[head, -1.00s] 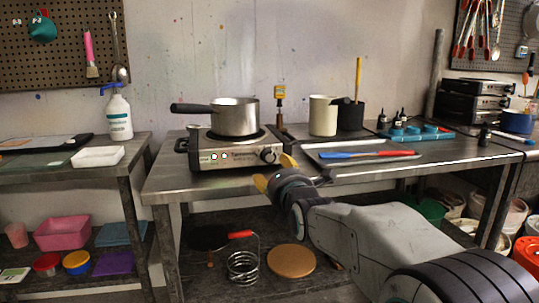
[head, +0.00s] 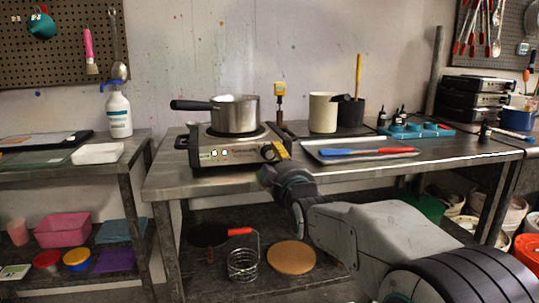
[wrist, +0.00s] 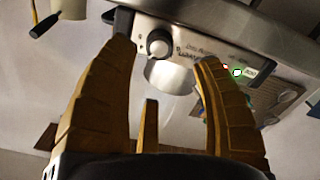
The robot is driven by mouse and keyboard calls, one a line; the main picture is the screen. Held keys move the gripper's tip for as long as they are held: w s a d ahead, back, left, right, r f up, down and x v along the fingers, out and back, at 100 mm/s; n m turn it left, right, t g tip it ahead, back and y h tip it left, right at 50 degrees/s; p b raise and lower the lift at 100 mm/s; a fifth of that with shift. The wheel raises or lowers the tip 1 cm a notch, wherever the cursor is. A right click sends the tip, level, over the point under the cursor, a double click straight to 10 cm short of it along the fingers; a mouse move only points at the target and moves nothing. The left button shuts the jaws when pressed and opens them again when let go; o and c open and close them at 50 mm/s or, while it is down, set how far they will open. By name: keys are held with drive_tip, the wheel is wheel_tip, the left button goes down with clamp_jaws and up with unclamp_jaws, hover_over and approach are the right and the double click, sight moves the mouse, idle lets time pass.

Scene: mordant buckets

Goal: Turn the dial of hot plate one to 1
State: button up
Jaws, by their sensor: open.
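The hot plate (head: 230,155) stands on the steel table with a steel saucepan (head: 235,117) on top. Its round dial (head: 267,153) is at the right end of the front panel; the dial's setting is too small to read. My gripper (head: 274,160) is at the panel by the dial, with one yellow finger partly in front of the panel's right end. In the wrist view, my gripper (wrist: 165,51) is open, and the silvery dial (wrist: 158,43) shows between the fingertips, nearer the left one. I cannot tell whether a finger touches it.
A metal tray (head: 340,158) with a blue and red tool lies right of the hot plate. A cream canister (head: 323,113) and a black holder (head: 351,114) stand behind it. A side table (head: 40,168) is at the left. The table's front edge passes below my gripper.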

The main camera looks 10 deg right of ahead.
sight(269, 154)
drive_tip(key=shift+m, duration=0.6)
drive_tip(key=w+b, duration=0.4)
drive_tip(key=w, duration=0.1)
drive_tip(key=shift+f, duration=0.2)
drive_tip(key=shift+w+r, duration=0.2)
drive_tip(key=shift+w, duration=0.95)
drive_tip(key=shift+c, duration=0.4)
